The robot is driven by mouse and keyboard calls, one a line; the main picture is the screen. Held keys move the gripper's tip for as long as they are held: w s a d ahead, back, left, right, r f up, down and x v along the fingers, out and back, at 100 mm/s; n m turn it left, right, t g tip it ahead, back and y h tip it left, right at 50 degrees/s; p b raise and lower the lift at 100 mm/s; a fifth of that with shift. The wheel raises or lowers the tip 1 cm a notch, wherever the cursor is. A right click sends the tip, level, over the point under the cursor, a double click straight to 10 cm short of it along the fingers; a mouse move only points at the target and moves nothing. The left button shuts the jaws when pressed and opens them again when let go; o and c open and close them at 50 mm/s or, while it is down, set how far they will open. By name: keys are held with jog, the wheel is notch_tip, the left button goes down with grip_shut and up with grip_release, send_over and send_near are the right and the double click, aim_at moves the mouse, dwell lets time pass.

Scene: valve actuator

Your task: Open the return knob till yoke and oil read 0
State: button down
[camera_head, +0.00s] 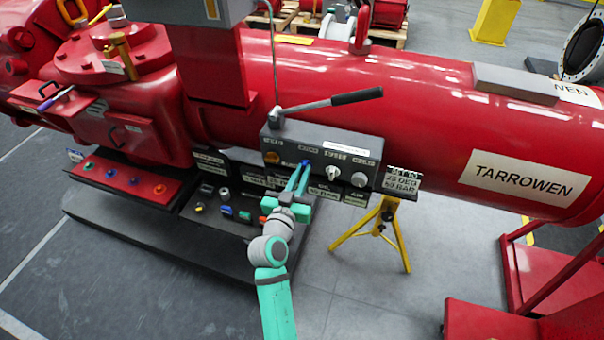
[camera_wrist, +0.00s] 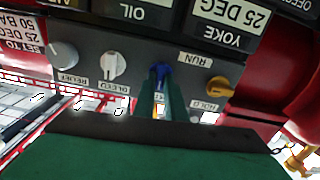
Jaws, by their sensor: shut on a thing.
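The grey valve box (camera_head: 318,145) sits against the red cylinder, with a row of knobs on its face. The blue knob (camera_wrist: 160,70) is between the fingertips of my gripper (camera_wrist: 161,84), which is shut on it. In the head view my teal gripper (camera_head: 300,176) reaches up to this blue knob (camera_head: 304,162). Its label is mostly hidden by the fingers. In the wrist view, which is turned over, plates read OIL (camera_wrist: 132,12) and YOKE (camera_wrist: 221,36). A plate reading 25 DEG (camera_wrist: 243,12) is beside YOKE. The oil reading is not legible.
Close beside the blue knob are an orange RUN/HOLD knob (camera_wrist: 220,87) and a white BLEED knob (camera_wrist: 113,66). A grey RELIEF knob (camera_wrist: 64,55) is farther along. A black-handled lever (camera_head: 340,100) rises above the box. A yellow stand (camera_head: 385,235) is below right.

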jog(key=shift+n, duration=0.3)
jog(key=n, duration=0.3)
jog(key=shift+n, duration=0.3)
jog(key=n, duration=0.3)
jog(key=shift+f+n, duration=0.1)
jog(key=shift+n, duration=0.3)
jog(key=n, duration=0.4)
jog(key=shift+a, duration=0.1)
jog(key=shift+f+n, duration=0.15)
jog(key=shift+n, duration=1.85)
jog(key=c, duration=1.8)
grip_release()
